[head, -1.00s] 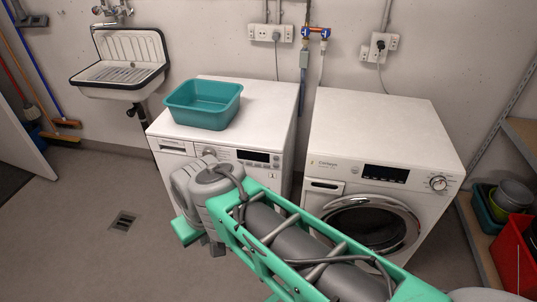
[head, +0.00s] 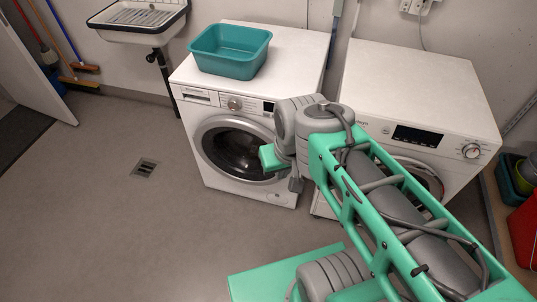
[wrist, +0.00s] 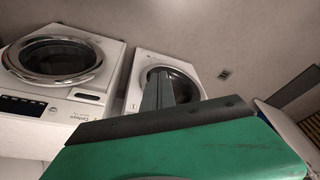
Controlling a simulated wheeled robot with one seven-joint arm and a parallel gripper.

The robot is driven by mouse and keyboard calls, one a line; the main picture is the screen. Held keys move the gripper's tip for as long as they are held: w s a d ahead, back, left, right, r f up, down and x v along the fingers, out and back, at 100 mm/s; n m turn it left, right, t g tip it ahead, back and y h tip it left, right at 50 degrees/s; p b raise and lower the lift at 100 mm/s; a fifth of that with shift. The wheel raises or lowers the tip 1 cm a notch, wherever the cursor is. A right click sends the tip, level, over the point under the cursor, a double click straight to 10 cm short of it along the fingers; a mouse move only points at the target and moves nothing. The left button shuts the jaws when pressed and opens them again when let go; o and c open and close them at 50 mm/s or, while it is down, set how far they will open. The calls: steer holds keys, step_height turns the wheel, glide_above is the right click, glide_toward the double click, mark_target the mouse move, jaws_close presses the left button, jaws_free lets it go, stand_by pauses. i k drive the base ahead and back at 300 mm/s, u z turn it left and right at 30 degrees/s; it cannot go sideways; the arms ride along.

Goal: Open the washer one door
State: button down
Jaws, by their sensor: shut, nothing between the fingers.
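Two white front-loading washers stand side by side; I cannot tell which is number one. The left washer (head: 250,187) has a round dark glass door (head: 232,150) with a silver rim, and it looks shut. The right washer (head: 420,90) has its round door (head: 425,178) partly hidden behind my arm, and it looks shut. In the wrist view the picture is turned over: the right washer's door (wrist: 62,58) is at left, and the left washer's door (wrist: 184,83) is behind my gripper (wrist: 157,76). My gripper is shut and empty, apart from both doors. The head view hides its fingertips.
A teal basin (head: 231,50) sits on the left washer. A sink (head: 140,20) hangs on the back wall. A floor drain (head: 145,168) lies in clear floor at left. A shelf with a red container (head: 524,232) stands at far right.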

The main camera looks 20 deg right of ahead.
mark_target(230, 145)
steer(key=u, duration=0.05)
steer(key=i, duration=0.45)
steer(key=u, duration=1.55)
